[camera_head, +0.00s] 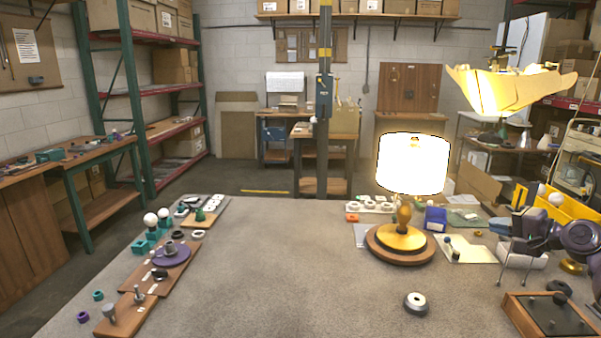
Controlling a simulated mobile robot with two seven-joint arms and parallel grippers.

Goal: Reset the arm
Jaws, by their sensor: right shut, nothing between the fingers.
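My right arm comes in from the right edge, with purple joints. Its gripper (510,250) is over the right side of the table, shut with nothing in it. It is to the right of the lamp and apart from it. The lamp has a brightly glowing white shade (412,165) and a round wooden base (400,246), and stands upright. My left gripper is not in view.
The grey table (300,270) is clear in its middle. Wooden boards with parts, a purple disc (165,256) and bulbs (150,220) line the left side. A dark-topped tray (550,314) and a yellow bin (575,205) are at right.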

